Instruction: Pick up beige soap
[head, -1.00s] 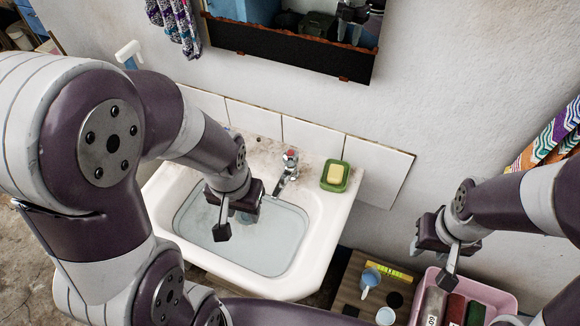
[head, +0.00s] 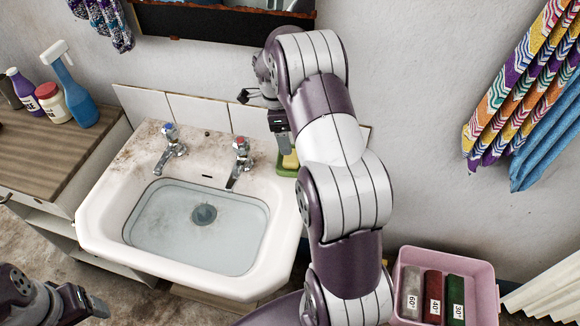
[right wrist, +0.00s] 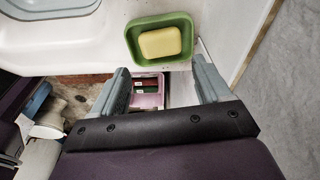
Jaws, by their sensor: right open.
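The beige soap (head: 290,160) lies in a green soap dish (head: 286,173) on the back right corner of the sink, partly hidden by my right arm in the head view. In the right wrist view the soap (right wrist: 160,42) lies whole in the dish (right wrist: 162,19), just beyond the fingertips. My right gripper (head: 264,114) is open and empty, near the dish; in the right wrist view its two fingers (right wrist: 160,72) stand wide apart with no contact on the soap. My left gripper (head: 84,302) is low at the left, away from the sink; its jaws are unclear.
The white sink (head: 90,215) holds water, with two taps (head: 238,160) at its back edge. Tiles and the wall stand close behind the dish. A pink crate (head: 492,290) is at the lower right. Bottles (head: 75,95) stand on a wooden cabinet (head: 40,160) at the left.

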